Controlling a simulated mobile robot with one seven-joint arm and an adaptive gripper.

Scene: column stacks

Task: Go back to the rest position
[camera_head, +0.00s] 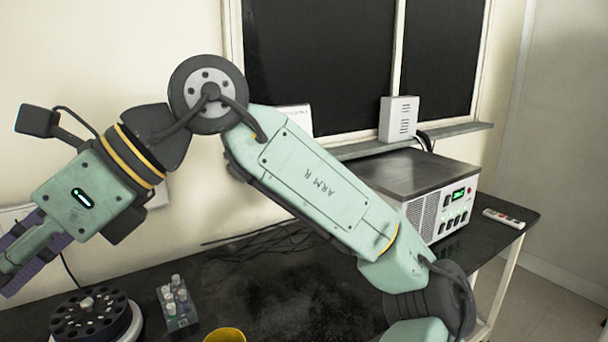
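My gripper (25,252) is at the left edge of the view, raised above the table and pointing down to the left. Its fingertips are at or past the picture edge, so I cannot tell whether it is open or shut. Purple parts show beside its fingers; I cannot tell whether they belong to the gripper or to something behind or in it. My arm reaches across the view from the lower right, bends at a high joint in the upper middle and slopes down to the left.
On the black table (290,300) stand a dark round carousel (92,318), a small block with several capped vials (178,308) and a yellow cup (225,335). A metal instrument box (425,185) and a remote (503,218) are at right. A white box (398,118) stands on the window sill.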

